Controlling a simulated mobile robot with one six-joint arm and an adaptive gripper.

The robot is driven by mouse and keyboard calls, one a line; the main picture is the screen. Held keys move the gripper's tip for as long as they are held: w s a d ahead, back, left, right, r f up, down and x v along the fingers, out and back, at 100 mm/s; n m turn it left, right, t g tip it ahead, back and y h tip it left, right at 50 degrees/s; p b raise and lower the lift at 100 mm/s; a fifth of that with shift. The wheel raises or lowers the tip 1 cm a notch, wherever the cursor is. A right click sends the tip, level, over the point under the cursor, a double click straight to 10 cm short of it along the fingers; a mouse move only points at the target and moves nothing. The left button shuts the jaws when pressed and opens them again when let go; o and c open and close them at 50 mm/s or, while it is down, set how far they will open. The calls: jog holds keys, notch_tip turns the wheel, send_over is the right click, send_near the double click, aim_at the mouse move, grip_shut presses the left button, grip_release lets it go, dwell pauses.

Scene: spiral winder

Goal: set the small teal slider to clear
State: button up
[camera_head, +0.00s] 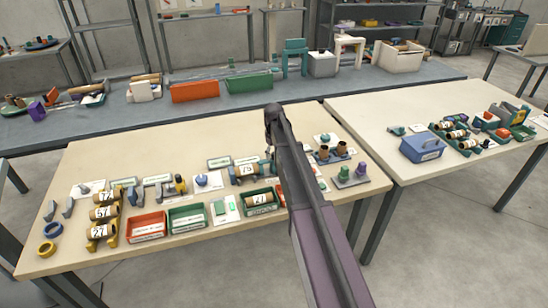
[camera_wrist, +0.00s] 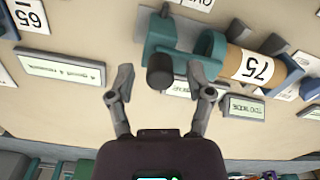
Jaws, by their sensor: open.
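A teal winder (camera_wrist: 180,38) holds a brown roll (camera_wrist: 252,64) marked 75. A short dark cylindrical knob (camera_wrist: 160,72) sticks out of its near side. In the head view, the winder's roll (camera_head: 247,169) is at the middle of the front table, partly behind my arm. My gripper (camera_wrist: 160,76) is open, its two fingers on either side of the knob in the wrist picture. I cannot tell whether they touch it or are above it. In the head view my arm hides the gripper. I cannot tell for sure which part is the small teal slider, nor read its setting.
Label plates (camera_wrist: 61,69) and (camera_wrist: 243,107) lie near the winder. An orange tray (camera_head: 148,227) and green trays (camera_head: 187,217) line the front edge. A blue box (camera_head: 422,147) is on the right table.

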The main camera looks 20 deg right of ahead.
dwell(0.3)
grip_shut()
jog(key=shift+d, duration=0.8)
grip_release()
jog(key=shift+d+f, duration=0.1)
jog(key=shift+d, duration=0.05)
jog(key=shift+a, duration=0.25)
